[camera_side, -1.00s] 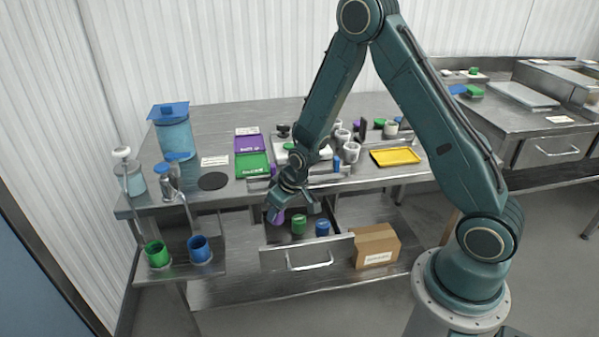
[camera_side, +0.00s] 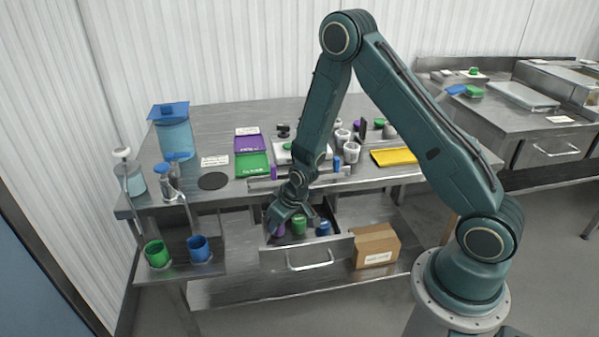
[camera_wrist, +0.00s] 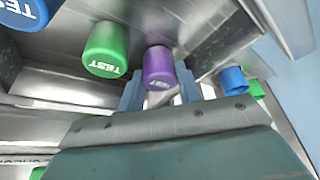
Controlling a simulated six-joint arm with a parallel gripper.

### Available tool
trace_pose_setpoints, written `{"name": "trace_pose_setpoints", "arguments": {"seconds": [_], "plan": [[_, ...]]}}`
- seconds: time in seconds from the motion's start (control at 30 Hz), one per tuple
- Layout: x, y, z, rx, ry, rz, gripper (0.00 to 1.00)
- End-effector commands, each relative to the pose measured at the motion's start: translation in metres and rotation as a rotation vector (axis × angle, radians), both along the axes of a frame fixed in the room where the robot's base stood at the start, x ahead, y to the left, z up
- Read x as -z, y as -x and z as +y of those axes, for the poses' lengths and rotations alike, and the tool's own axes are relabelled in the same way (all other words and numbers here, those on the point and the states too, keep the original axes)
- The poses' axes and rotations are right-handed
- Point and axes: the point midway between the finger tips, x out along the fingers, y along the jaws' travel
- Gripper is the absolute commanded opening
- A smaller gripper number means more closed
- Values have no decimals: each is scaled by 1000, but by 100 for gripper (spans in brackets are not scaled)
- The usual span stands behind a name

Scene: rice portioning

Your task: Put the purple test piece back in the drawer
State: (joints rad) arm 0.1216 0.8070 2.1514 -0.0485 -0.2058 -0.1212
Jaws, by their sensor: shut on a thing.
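The purple test piece (camera_wrist: 159,68) is between the two fingers of my gripper (camera_wrist: 160,88) in the wrist view, and the gripper is shut on it. In the side view the purple piece (camera_side: 279,229) shows low inside the open drawer (camera_side: 306,257), at its left, partly hidden by my gripper (camera_side: 290,222). The green test piece (camera_side: 299,224) and the blue test piece (camera_side: 322,229) stand in the drawer to its right. In the wrist view the green piece (camera_wrist: 105,50) is close beside the purple one. I cannot tell whether the purple piece touches the drawer floor.
A cardboard box (camera_side: 376,246) stands right of the drawer on the lower shelf. Green (camera_side: 157,254) and blue (camera_side: 199,249) cups stand on a ledge at the left. The worktop above holds a purple tray (camera_side: 249,146), a green tray (camera_side: 252,165) and a yellow tray (camera_side: 395,156).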

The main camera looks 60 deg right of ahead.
Motion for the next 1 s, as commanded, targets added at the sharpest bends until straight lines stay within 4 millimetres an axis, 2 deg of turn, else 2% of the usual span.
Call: {"name": "trace_pose_setpoints", "arguments": {"seconds": [0.27,0.3,0.33,0.37,0.77,1.0], "plan": [[3,0,0,0,0,0,8],[3,0,0,0,0,0,36],[3,0,0,0,0,0,42],[3,0,0,0,0,0,44],[0,0,0,0,0,-1,44],[-12,3,0,0,1,-3,44]]}}
